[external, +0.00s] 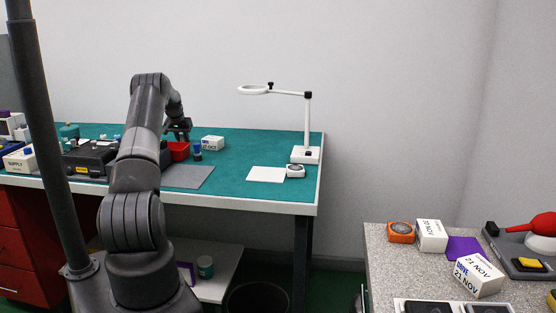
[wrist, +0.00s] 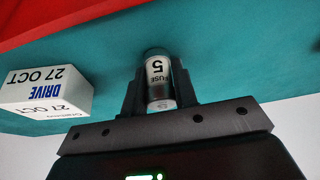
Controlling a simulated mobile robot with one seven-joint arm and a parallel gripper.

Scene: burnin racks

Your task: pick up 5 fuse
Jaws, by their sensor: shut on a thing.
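The fuse (wrist: 157,72) is a small silvery cylinder with a dark end and the label "FUSE 5". In the wrist view it sits between the two dark fingers of my gripper (wrist: 158,88), which is shut on it. In the external view my gripper (external: 179,134) is over the back of the green bench, just above a small red bin (external: 180,152). The fuse cannot be made out in that view. I cannot tell whether its far end touches anything.
A white box marked 27 OCT (external: 212,142) and a dark blue cylinder (external: 197,153) stand right of the bin. A grey mat (external: 188,177) lies in front. A magnifier lamp (external: 307,125) and white card (external: 266,174) are further right. Black equipment (external: 90,158) stands left.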

